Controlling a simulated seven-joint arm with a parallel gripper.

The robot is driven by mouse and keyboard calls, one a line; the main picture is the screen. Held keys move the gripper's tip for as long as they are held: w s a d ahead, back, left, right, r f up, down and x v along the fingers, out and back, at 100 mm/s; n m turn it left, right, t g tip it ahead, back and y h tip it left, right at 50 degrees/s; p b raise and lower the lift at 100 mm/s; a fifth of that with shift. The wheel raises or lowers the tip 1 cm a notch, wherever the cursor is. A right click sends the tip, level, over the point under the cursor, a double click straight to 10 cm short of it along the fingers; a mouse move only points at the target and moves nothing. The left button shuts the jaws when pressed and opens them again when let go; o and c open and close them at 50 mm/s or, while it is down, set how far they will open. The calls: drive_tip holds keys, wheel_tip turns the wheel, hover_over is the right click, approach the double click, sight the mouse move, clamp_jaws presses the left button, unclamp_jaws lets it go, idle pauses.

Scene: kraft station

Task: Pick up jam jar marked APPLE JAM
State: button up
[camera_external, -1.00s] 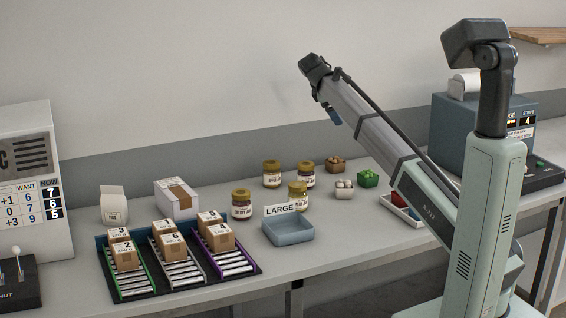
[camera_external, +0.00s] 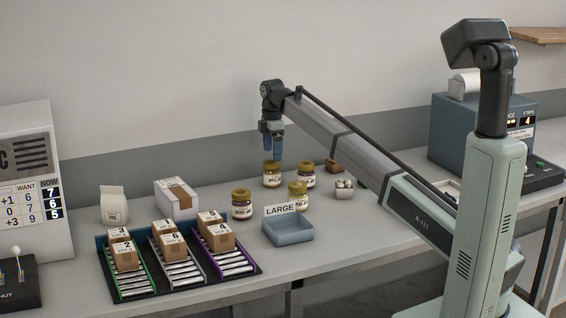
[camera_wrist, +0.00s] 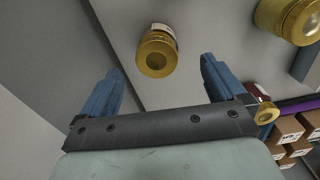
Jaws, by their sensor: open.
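Several gold-lidded jam jars stand on the bench in the external view: one at back left (camera_external: 272,175), one at back right (camera_external: 306,175), one at front left (camera_external: 241,204) and one at front right (camera_external: 298,197). Their labels are too small to read surely, so I cannot tell which is APPLE JAM. My gripper (camera_external: 273,154) is open and points down above the back left jar. In the wrist view, one jar (camera_wrist: 158,52) lies between and beyond the blue fingers of my gripper (camera_wrist: 161,68), with nothing held. Two other gold lids show at the right.
A blue-grey bin (camera_external: 288,232) marked LARGE stands in front of the jars. A rack (camera_external: 250,270) of numbered brown boxes is at left. A white box (camera_external: 177,200) stands behind it. A small basket of pale items (camera_external: 344,189) is right of the jars.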

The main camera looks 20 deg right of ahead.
sight(271, 173)
drive_tip(key=f, duration=0.9)
drive_tip(key=shift+w+a+f, duration=0.15)
drive_tip(key=shift+w+f, duration=0.05)
drive_tip(key=shift+w, duration=0.05)
drive_tip(key=c, duration=1.4)
drive_tip(key=shift+r, duration=0.1)
